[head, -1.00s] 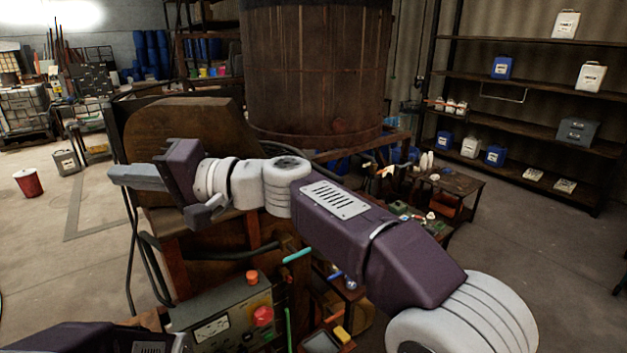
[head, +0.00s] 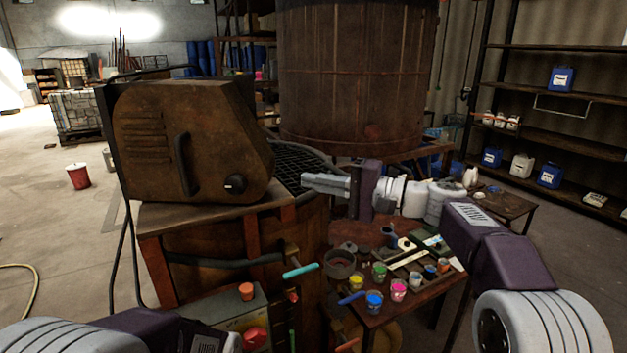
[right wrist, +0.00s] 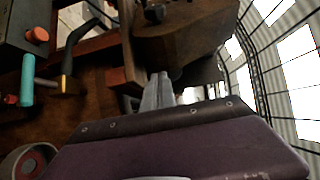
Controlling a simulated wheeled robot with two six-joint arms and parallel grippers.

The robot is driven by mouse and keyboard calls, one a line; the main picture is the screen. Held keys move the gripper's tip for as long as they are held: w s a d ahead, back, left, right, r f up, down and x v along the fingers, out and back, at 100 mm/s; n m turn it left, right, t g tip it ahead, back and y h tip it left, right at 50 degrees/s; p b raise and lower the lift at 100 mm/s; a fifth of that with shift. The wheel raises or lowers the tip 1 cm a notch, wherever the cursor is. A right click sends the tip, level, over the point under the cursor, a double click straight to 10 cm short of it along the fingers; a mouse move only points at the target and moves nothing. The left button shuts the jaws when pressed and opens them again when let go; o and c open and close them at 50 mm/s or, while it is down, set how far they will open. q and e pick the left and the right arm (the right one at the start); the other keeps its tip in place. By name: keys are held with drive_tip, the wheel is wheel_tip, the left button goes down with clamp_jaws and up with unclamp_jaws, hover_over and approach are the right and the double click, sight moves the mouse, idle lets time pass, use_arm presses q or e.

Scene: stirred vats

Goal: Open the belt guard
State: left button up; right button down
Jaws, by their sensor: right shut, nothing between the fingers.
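In the right wrist view, part of the guard (right wrist: 190,35) shows at the top, with the knob (right wrist: 155,12). My right gripper (head: 304,183) is shut and empty, to the right of the guard and apart from it, pointing left. Its fingers show in the right wrist view (right wrist: 160,82). My left gripper is out of view.
A control box (head: 215,318) with red buttons and a turquoise-handled lever (head: 301,271) are below the guard. A low table with paint pots (head: 375,302) stands at right. A large wooden vat (head: 350,75) is behind. Open floor lies at left.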

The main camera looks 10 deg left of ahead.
drive_tip(key=p+x, duration=0.1)
drive_tip(key=x, duration=0.1)
drive_tip(key=p+x, duration=0.1)
drive_tip(key=x, duration=0.3)
drive_tip(key=shift+s+a+r+p, duration=0.3)
drive_tip(key=shift+a+r+p, duration=0.05)
drive_tip(key=shift+r+p, duration=0.05)
drive_tip(key=s, duration=0.3)
drive_tip(key=shift+s+f, duration=0.3)
drive_tip(key=shift+s, duration=0.1)
drive_tip(key=shift+w+a, duration=0.1)
drive_tip(key=shift+a, duration=0.05)
